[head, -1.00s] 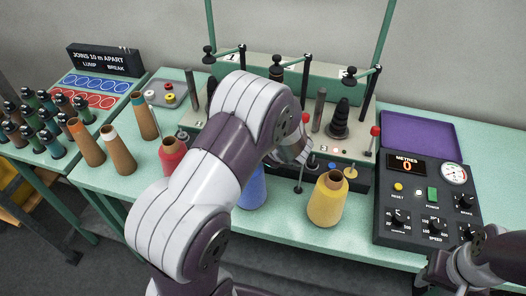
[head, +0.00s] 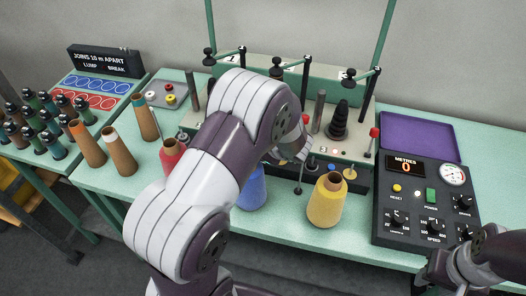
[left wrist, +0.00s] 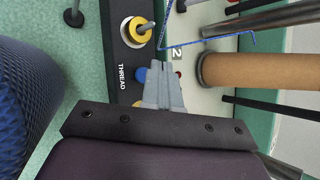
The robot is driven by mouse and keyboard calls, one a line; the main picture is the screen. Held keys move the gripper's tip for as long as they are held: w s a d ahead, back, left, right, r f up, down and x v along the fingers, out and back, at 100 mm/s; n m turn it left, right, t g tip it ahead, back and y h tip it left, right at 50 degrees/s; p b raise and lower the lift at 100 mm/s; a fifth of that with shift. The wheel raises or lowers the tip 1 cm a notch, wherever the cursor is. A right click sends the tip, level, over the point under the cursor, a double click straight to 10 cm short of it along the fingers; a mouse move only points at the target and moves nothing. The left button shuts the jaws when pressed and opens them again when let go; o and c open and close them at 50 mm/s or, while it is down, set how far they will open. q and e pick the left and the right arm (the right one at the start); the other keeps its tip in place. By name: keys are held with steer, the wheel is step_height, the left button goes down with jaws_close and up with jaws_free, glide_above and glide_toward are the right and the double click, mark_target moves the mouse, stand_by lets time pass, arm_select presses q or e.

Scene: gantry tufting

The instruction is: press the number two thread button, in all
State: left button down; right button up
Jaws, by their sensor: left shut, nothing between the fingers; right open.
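My left gripper (left wrist: 163,88) is shut and empty in the left wrist view, its fingertips over the machine's front panel. A blue button (left wrist: 140,75) shows beside the fingertips, next to the THREAD lettering (left wrist: 121,78). A red spot shows on the other side of the fingers. I cannot tell whether the tips touch a button. In the head view my left arm hides the middle station and most of this gripper. My right gripper (head: 432,274) is open at the lower right.
Yellow (head: 327,202) and blue (head: 251,188) thread cones stand before the machine. A control box (head: 425,195) with METRES reading 0 is at right, with a purple tray (head: 420,135) behind. More cones stand at left.

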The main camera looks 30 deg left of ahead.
arm_select(q)
steer(key=shift+r+p, duration=1.8)
steer(key=shift+r, duration=0.75)
